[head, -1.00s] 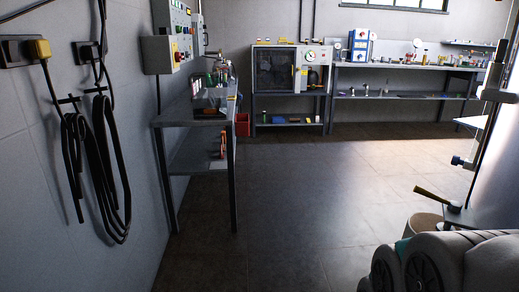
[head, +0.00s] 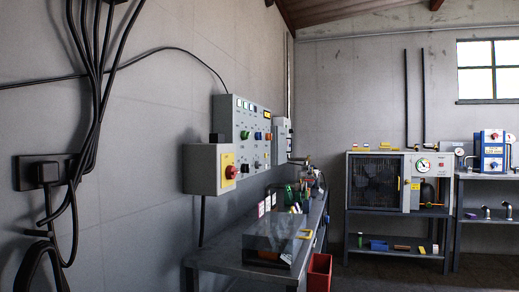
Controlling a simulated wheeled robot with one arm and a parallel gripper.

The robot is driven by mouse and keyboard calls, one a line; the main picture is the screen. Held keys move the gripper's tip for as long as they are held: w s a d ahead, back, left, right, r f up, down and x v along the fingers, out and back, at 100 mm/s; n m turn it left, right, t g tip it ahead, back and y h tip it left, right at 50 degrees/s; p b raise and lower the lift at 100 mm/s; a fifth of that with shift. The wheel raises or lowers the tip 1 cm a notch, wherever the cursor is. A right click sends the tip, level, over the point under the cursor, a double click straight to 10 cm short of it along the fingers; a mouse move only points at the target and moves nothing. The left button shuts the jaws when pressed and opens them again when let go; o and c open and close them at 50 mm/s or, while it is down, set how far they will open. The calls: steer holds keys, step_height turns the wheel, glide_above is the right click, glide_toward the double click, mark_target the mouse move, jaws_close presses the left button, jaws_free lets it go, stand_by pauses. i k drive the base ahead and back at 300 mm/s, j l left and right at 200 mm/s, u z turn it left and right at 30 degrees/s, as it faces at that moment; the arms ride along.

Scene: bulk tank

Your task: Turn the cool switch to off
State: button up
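A grey control panel (head: 247,130) with small lamps, coloured buttons and knobs is mounted on the left wall above a metal bench. A grey box (head: 202,169) with a yellow plate and a red rotary knob (head: 231,172) sticks out at its lower left. The labels are too small to read, so I cannot tell which control is the cool switch or how it is set. My gripper is not in view.
A metal bench (head: 225,258) under the panel carries a clear-sided box (head: 272,245) and bottles. A red bin (head: 319,272) stands beside it. Black cables (head: 90,90) hang on the left wall. A cabinet with a gauge (head: 376,182) stands at the back.

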mark_target(245, 135)
steer(key=i+l+u, duration=0.3)
steer(key=i+l, duration=0.2)
steer(key=l, duration=0.2)
steer(key=i+l, duration=0.2)
steer(key=l, duration=0.2)
steer(key=i+l+u, duration=0.1)
steer(key=l, duration=0.25)
steer(key=i, duration=0.1)
